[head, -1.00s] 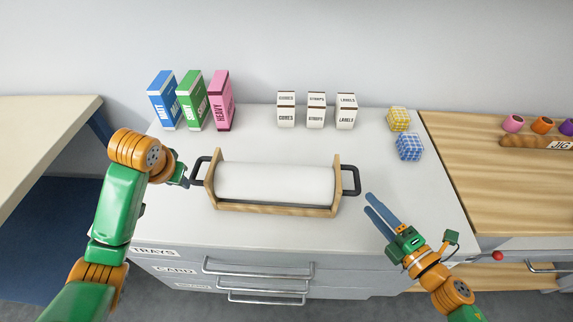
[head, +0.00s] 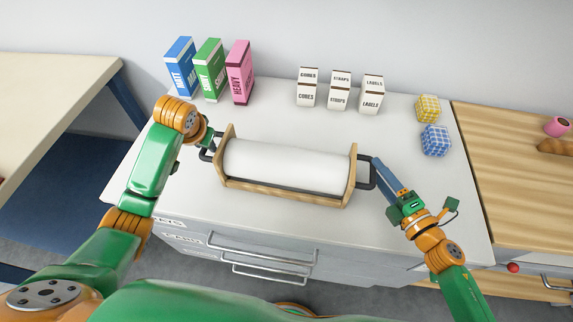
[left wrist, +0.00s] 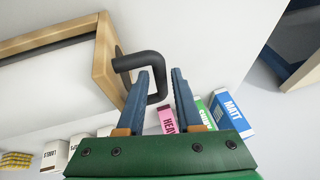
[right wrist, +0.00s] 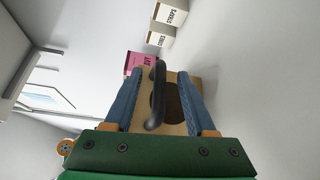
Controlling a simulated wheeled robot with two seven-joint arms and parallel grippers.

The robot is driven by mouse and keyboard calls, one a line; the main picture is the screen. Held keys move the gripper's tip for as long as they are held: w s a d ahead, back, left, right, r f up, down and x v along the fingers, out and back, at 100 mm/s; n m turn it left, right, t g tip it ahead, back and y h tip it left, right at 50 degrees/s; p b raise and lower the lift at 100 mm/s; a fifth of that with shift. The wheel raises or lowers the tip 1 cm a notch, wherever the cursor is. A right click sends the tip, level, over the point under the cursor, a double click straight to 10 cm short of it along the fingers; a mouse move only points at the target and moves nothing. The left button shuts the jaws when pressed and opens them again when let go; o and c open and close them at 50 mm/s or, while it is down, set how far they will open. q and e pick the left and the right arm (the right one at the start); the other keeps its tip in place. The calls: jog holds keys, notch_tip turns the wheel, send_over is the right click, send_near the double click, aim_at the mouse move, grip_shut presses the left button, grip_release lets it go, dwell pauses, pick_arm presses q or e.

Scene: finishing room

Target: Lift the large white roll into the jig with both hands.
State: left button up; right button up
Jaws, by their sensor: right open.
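The large white roll (head: 285,166) lies in a wooden cradle (head: 285,193) with a black handle at each end, on the white cabinet top. My left gripper (head: 207,143) is at the left handle. In the left wrist view its fingers (left wrist: 163,88) are apart, with the handle's bar (left wrist: 157,72) in the gap. My right gripper (head: 378,172) is at the right handle (head: 366,184). In the right wrist view its open fingers (right wrist: 160,95) stand on either side of the black bar (right wrist: 158,90). The jig's label is out of view.
Blue, green and pink boxes (head: 240,73) and several small white boxes (head: 340,92) stand behind the roll.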

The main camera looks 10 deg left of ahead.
pick_arm(q)
jog(key=shift+x, duration=0.95)
pick_arm(e)
jog(key=shift+x, duration=1)
pick_arm(q)
jog(key=c, duration=0.4)
pick_arm(e)
jog(key=c, duration=0.4)
pick_arm(q)
grip_shut()
pick_arm(e)
grip_shut()
pick_arm(q)
jog(key=shift+r, duration=0.1)
